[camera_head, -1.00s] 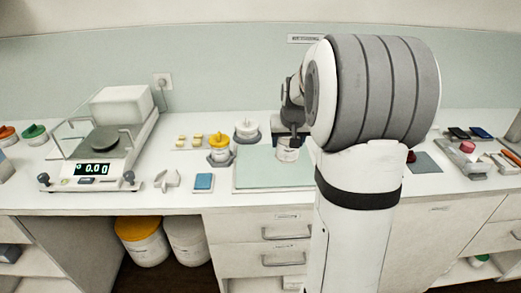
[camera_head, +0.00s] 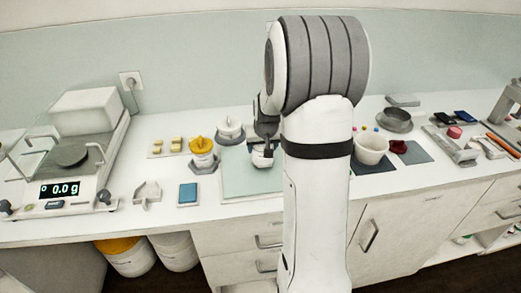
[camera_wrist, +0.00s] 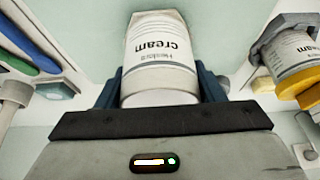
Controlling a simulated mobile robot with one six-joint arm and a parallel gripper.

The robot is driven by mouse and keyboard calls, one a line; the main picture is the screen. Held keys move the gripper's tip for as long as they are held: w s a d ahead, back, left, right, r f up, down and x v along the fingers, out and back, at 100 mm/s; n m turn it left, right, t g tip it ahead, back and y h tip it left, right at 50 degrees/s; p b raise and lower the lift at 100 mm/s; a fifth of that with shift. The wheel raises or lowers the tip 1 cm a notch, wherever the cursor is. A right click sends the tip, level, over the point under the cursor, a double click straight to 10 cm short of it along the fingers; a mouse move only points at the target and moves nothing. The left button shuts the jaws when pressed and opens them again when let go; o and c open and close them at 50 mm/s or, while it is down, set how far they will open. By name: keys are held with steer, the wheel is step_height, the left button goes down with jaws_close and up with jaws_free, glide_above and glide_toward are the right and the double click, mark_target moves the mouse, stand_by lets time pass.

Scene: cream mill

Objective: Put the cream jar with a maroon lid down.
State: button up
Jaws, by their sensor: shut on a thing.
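The cream jar (camera_wrist: 160,52) is white with a label reading "cream", which appears upside down in the wrist view. My gripper (camera_wrist: 160,85) is shut on it, with a dark blue finger on each side. In the head view the jar (camera_head: 262,161) shows small under my gripper (camera_head: 264,146), over the back right part of a pale green mat (camera_head: 245,185). I cannot tell whether its base touches the mat. No maroon lid shows on the jar. A maroon object (camera_head: 398,147) lies on a dark mat to the right.
A yellow-lidded jar (camera_head: 202,152) and a white-topped container (camera_head: 230,131) stand left of the jar. A balance (camera_head: 75,175) stands further left, a white bowl (camera_head: 370,150) to the right. The mat's front is clear.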

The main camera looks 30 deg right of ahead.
steer(key=shift+f, duration=0.85)
steer(key=shift+f, duration=0.25)
steer(key=o, duration=1)
steer(key=shift+r, duration=0.1)
steer(key=shift+r, duration=0.5)
steer(key=v, duration=1.1)
steer(key=s+a+n, duration=0.1)
steer(key=s+a, duration=0.4)
steer(key=s, duration=0.2)
steer(key=s+a+n+g+y, duration=0.1)
steer(key=s+a, duration=0.4)
steer(key=s, duration=0.3)
steer(key=s+a+n+b, duration=0.1)
steer(key=s+a, duration=0.4)
steer(key=s, duration=0.2)
steer(key=shift+s+a+g, duration=0.15)
steer(key=shift+a+g, duration=0.1)
steer(key=shift+g, duration=0.05)
